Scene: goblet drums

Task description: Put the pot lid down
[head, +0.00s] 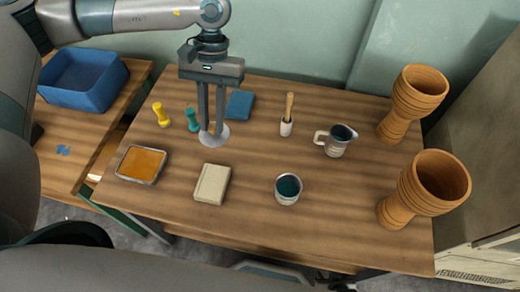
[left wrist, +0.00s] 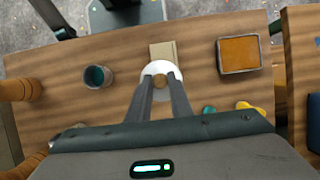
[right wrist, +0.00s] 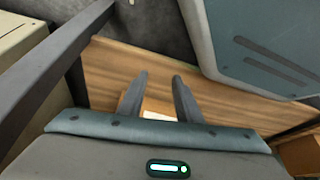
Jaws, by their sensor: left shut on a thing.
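The pot lid is a pale round disc (head: 213,138) with a brown knob. It also shows in the left wrist view (left wrist: 149,71). My left gripper (head: 212,130) points straight down and is shut on the lid's knob. The lid lies flat, over the table between the teal pin and the beige block; I cannot tell if it touches the wood. A small open pot (head: 288,199) with a dark teal inside stands to the right, apart from the lid. My right gripper (right wrist: 160,76) has its fingers apart and empty; it is not visible in the head view.
Around the lid are a beige block (head: 212,184), an orange tray (head: 121,175), yellow (head: 161,115) and teal pins (head: 193,120), and a blue block (head: 240,105). Table centre is clear.

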